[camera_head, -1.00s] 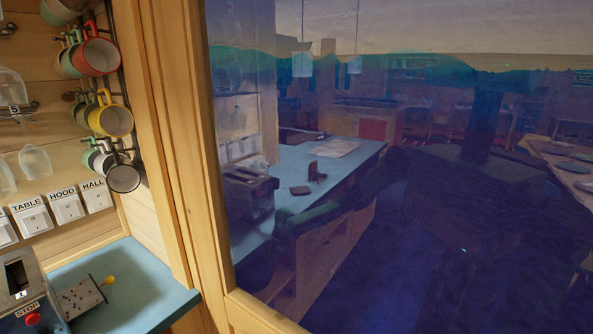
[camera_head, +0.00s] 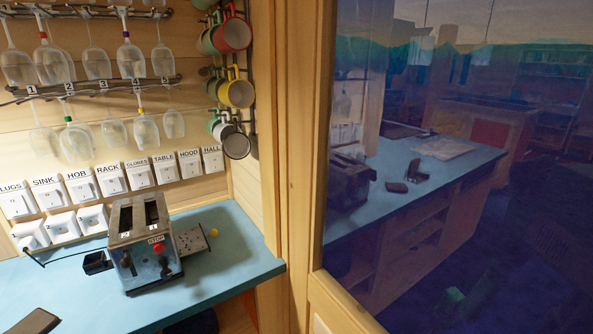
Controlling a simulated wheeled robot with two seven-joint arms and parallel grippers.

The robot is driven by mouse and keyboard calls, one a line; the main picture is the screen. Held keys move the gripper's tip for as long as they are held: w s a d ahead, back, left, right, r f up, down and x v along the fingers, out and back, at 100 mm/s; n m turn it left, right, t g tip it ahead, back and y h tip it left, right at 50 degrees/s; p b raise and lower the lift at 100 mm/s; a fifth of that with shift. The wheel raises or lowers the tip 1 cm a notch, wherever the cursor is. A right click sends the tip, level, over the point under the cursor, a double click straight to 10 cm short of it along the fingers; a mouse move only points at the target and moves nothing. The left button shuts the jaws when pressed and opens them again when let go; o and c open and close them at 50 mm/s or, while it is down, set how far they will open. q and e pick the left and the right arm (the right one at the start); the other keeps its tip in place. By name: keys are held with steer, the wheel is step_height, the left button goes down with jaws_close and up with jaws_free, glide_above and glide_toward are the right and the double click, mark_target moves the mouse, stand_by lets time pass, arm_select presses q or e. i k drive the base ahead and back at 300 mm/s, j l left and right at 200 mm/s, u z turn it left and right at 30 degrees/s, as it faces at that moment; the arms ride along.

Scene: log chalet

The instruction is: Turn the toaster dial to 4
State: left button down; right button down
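The metal toaster (camera_head: 142,243) stands on the blue counter at the lower left. It has two slots on top and a red button (camera_head: 158,248) under a STOP label on its front. Small dark controls (camera_head: 166,268) show on the front below the button. Which of them is the dial, and its setting, cannot be read at this size. Neither of my grippers is in view.
A speckled plate with a yellow knob (camera_head: 213,232) sits beside the toaster. Labelled switches (camera_head: 139,175) line the wall, with hanging glasses and mugs (camera_head: 236,93) above. A dark flat object (camera_head: 34,322) lies at front left. A dark window (camera_head: 440,200) fills the right.

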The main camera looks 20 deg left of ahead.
mark_target(166, 272)
steer(key=u, duration=1.85)
